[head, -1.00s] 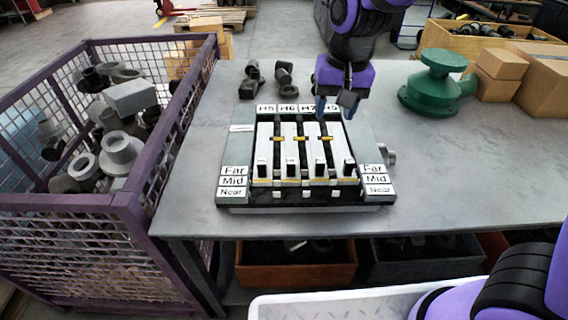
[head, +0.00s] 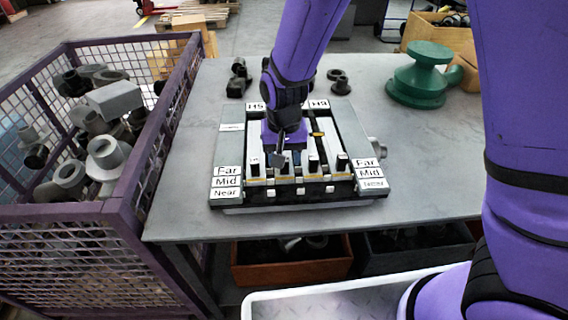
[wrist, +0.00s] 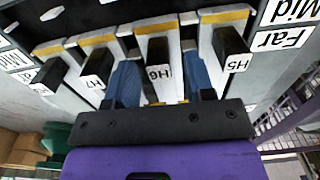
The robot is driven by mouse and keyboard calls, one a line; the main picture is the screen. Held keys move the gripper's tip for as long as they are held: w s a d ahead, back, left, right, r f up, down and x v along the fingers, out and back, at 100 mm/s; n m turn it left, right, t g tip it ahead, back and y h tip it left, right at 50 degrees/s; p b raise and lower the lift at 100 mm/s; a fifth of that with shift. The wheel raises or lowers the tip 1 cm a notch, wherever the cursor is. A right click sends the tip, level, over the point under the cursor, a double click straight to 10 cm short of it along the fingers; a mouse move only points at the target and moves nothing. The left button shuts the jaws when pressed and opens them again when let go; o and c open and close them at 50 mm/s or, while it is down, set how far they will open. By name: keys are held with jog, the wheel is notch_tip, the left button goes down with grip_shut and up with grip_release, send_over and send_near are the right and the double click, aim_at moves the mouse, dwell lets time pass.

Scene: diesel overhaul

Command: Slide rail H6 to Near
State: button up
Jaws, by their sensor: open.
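The rail block (head: 228,152) lies on the table with several pale rails side by side, each with a black upright handle. Rail H6 is in the middle of the wrist view, its black handle (wrist: 158,54) carrying the H6 tag. My gripper (wrist: 160,82) is open, with one blue finger on each side of that handle; whether they touch it I cannot tell. In the head view my gripper (head: 284,156) comes down over the block and partly hides H6. Far, Mid and Near labels (head: 226,193) stand at both sides of the block.
Rail H5 (wrist: 232,45) and rail H7 (wrist: 97,65) sit close on either side of H6. A purple mesh crate (head: 126,200) of parts stands left of the table. A green flanged part (head: 420,75) stands at the back right. The table front (head: 430,195) is clear.

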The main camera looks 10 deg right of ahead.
aim_at(285, 175)
jog(key=shift+f, duration=1.45)
grip_shut()
jog(key=shift+s, duration=1.95)
grip_release()
notch_tip(285, 175, up, 11)
